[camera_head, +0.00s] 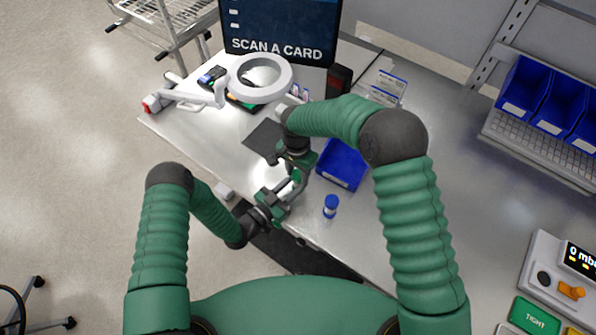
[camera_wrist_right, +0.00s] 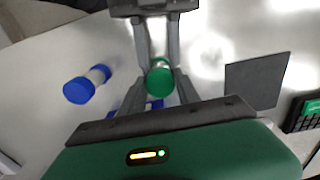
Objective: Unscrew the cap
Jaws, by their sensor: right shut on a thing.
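A small bottle with a clear or white body (camera_wrist_right: 157,48) and a green cap (camera_wrist_right: 159,78) is held above the table between my two grippers. My left gripper (camera_head: 291,187) comes in from the left; in the right wrist view its fingers (camera_wrist_right: 158,45) lie along both sides of the body. My right gripper (camera_head: 297,171) is above it, its fingertips (camera_wrist_right: 160,76) shut on the green cap. The cap is seated on the body. In the head view the fingers hide most of the bottle.
A blue-capped bottle (camera_head: 330,206) stands near the front edge; it also shows in the right wrist view (camera_wrist_right: 84,88). A blue bin (camera_head: 343,163) is right of the grippers. A dark mat (camera_head: 264,138) and ring lamp (camera_head: 261,78) lie farther back.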

